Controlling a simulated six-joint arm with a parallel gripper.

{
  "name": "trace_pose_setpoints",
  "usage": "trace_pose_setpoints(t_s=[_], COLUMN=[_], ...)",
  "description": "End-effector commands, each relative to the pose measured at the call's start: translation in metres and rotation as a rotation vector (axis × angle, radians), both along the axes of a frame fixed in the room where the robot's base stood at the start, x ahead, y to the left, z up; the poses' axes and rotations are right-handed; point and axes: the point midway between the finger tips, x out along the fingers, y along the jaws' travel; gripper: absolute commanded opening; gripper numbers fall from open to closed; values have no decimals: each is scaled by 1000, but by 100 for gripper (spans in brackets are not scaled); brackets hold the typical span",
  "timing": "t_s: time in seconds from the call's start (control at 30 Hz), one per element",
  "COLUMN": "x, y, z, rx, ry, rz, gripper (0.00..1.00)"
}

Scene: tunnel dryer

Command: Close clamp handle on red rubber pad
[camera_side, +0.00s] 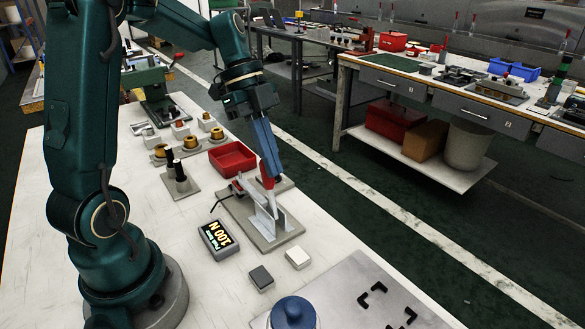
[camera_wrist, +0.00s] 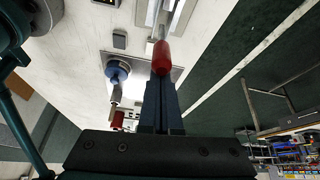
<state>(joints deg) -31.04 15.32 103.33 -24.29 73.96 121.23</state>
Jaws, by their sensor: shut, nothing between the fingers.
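The clamp (camera_side: 262,212) stands on a grey base plate (camera_side: 284,236) on the white bench. Its red handle (camera_side: 266,176) points up, slightly tilted, at the tips of my gripper (camera_side: 272,164). In the wrist view the red handle (camera_wrist: 162,58) lies just beyond the tips of my gripper (camera_wrist: 160,77), on a metal lever. The blue fingers are shut together with nothing between them. I cannot tell whether they touch the handle. A smaller red part (camera_side: 239,185) shows at the clamp's left; I cannot tell whether it is the rubber pad.
A red tray (camera_side: 232,158) sits just behind the clamp. A display reading 100 N (camera_side: 218,239) and two small blocks, one dark (camera_side: 261,278) and one white (camera_side: 298,257), lie in front. Black and brass parts stand to the left. Open floor lies to the right of the bench.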

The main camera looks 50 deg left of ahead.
Motion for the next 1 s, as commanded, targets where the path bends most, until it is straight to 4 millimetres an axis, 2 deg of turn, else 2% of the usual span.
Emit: trace_pose_setpoints(t_s=[0.27,0.73,1.0], x=[6,3,1], y=[-39,-1,11], z=[8,69,89], rx=[-9,-11,-13], ry=[-2,-3,0], rz=[-8,1,-1], gripper=[0,0,0])
